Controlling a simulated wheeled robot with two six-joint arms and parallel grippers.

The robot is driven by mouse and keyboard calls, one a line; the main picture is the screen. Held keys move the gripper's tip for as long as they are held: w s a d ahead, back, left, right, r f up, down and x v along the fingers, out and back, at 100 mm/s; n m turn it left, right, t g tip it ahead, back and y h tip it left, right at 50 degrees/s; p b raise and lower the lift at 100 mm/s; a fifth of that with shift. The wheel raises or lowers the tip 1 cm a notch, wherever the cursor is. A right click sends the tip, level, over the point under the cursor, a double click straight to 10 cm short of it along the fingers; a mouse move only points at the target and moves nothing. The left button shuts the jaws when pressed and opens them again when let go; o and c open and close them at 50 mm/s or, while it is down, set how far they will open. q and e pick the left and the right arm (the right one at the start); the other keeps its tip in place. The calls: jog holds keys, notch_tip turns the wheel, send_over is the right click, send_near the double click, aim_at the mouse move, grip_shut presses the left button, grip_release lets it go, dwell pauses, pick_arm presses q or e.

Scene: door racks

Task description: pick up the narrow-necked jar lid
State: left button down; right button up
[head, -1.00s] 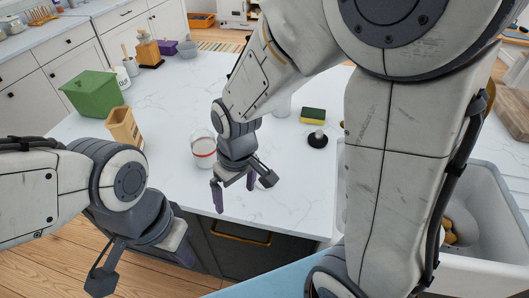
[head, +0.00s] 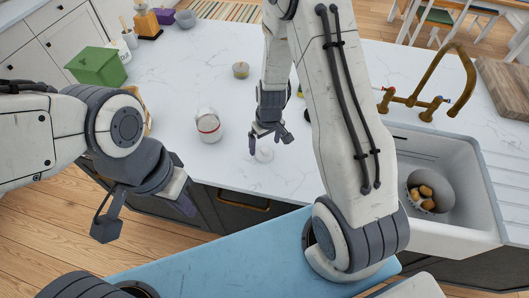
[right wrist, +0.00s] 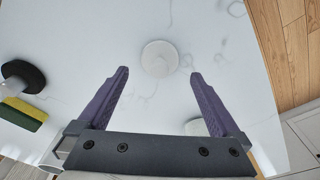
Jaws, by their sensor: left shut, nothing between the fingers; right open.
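A small, round, pale lid (head: 264,155) lies flat on the white counter near its front edge. It also shows in the right wrist view (right wrist: 160,59), with a small raised middle. My right gripper (head: 270,143) is open and empty just by the lid. In the right wrist view its purple fingertips (right wrist: 160,73) are on either side of the lid, apart from it. My left gripper (head: 147,215) is shut and empty in front of the counter, at the left.
A green bin (head: 98,66) and a small tan pot (head: 240,70) stand further back. A sink (head: 460,205) with a bowl in it is at the right. In the right wrist view a black round item (right wrist: 22,76) and a sponge (right wrist: 22,114) are at the left.

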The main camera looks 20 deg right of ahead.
aim_at(264, 148)
jog(key=f, duration=0.1)
jog(key=f+b, duration=0.1)
jog(key=f, duration=0.2)
jog(key=shift+w+f, duration=0.2)
jog(key=shift+w, duration=0.15)
jog(key=shift+r, duration=0.1)
jog(key=c, duration=1.3)
